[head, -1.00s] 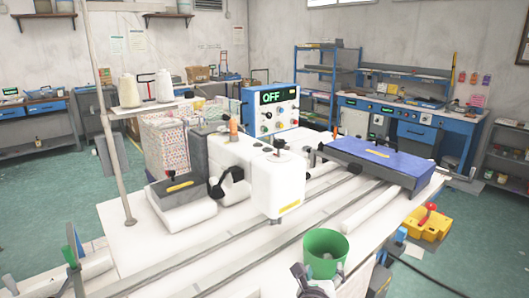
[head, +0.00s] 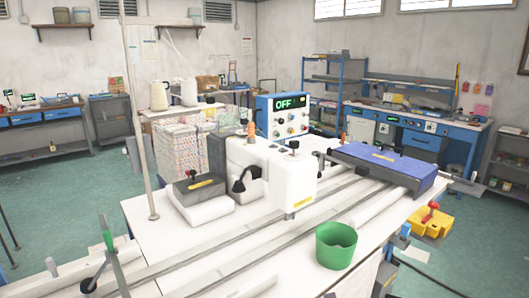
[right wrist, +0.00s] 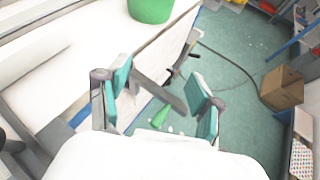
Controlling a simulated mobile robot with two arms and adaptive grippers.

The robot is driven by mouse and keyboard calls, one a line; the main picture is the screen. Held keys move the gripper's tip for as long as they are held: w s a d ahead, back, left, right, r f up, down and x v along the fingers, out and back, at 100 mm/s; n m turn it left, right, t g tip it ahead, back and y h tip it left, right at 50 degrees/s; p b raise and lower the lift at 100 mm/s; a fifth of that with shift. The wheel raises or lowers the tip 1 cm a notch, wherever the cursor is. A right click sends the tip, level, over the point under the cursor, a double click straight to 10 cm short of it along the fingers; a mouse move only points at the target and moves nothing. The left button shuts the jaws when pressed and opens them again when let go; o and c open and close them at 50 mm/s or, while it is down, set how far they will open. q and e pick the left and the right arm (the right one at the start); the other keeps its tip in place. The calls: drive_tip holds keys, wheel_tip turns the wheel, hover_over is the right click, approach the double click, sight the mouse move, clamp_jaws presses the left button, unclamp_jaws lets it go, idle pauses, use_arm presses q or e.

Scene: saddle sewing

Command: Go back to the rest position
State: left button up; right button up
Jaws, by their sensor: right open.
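My right gripper (right wrist: 158,82) shows in the right wrist view, its two green-padded fingers apart with nothing held between them. It is beside the front edge of the white sewing table (right wrist: 62,75), with the green floor below. A green bucket (right wrist: 151,9) is at the top of that view, apart from the fingers. In the head view the bucket (head: 336,246) stands at the table's front edge, and the right gripper cannot be made out there. My left gripper is not in view.
The white sewing machine (head: 285,180), blue case (head: 382,165) and control box reading OFF (head: 283,116) are on the table. A thin pole (head: 141,130) rises at its left.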

drive_tip(key=s+d+f+m+g+y, duration=0.1)
drive_tip(key=s+f+m+g+y, duration=0.2)
drive_tip(key=s+m, duration=0.6)
drive_tip(key=s+d+f+m+g, duration=0.2)
drive_tip(key=s+f+m, duration=0.2)
drive_tip(key=s+m, duration=0.6)
drive_tip(key=s+d+f+m+g+y, duration=0.1)
drive_tip(key=s+f+m+g+y, duration=0.2)
drive_tip(key=s+m, duration=0.6)
wheel_tip(320, 180, down, 27)
drive_tip(key=s+g+h, duration=0.1)
drive_tip(key=s, duration=0.1)
drive_tip(key=s+d+f+g, duration=0.1)
drive_tip(key=s+d+f, duration=0.2)
drive_tip(key=s+f, duration=1.3)
drive_tip(key=shift+s+f+g, duration=0.15)
drive_tip(key=shift+f+g, duration=0.05)
drive_tip(key=shift+g, duration=0.1)
